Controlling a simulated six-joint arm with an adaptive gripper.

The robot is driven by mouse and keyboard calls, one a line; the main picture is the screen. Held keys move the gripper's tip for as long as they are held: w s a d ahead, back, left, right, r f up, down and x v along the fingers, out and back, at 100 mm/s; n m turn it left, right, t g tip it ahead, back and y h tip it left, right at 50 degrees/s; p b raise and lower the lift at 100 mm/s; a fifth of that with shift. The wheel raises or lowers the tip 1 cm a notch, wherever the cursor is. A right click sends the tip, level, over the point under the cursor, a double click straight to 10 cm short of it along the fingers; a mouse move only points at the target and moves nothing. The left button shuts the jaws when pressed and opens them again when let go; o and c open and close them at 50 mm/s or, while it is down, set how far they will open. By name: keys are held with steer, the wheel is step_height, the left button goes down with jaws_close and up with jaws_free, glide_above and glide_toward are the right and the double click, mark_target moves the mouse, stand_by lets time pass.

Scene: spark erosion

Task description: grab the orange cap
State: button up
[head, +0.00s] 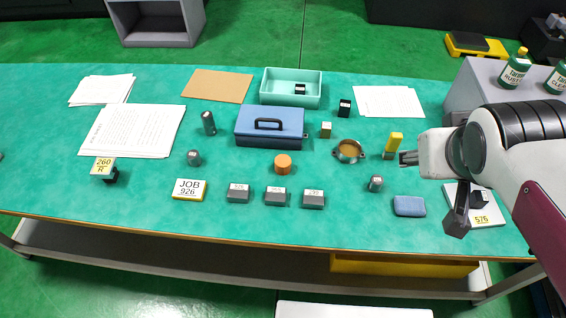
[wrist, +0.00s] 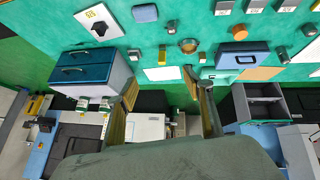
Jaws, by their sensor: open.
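The orange cap (head: 283,164) stands upright on the green table mat, near the middle of the table in the head view. It is a short round cylinder, just in front of the blue toolbox. In the wrist view the orange cap (wrist: 239,32) is small, at the upper right. My gripper (wrist: 160,86) is open in the wrist view, its two fingers apart with nothing between them. The gripper is well away from the cap. In the head view my arm comes in from the right, and its finger positions are not clear.
The blue toolbox (head: 270,126) is behind the cap, and grey blocks (head: 276,196) lie in front. A brass bowl (head: 348,151) and a yellow-topped block (head: 393,145) stand between cap and arm. A grey cabinet (head: 466,88) with green bottles is at the right.

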steer(key=w+a+f+n+t+y, duration=0.2)
steer(key=w+f+n, duration=0.2)
steer(key=w, duration=0.8)
steer(key=w+a+f+n+t+y, duration=0.1)
steer(key=w+f+n, duration=0.25)
steer(key=w, duration=0.95)
steer(key=n+g+y, duration=0.6)
steer(key=y, duration=0.5)
glide_toward(287, 161)
steer(key=shift+w+a+f, duration=0.35)
steer(key=shift+w+a, duration=0.25)
steer(key=shift+w+a+f, duration=0.3)
steer(key=shift+w+a, duration=0.3)
steer(key=shift+s+a+f+n+y, duration=0.25)
steer(key=shift+s+y, duration=0.05)
steer(key=shift+s, duration=0.25)
steer(key=shift+x, duration=1.3)
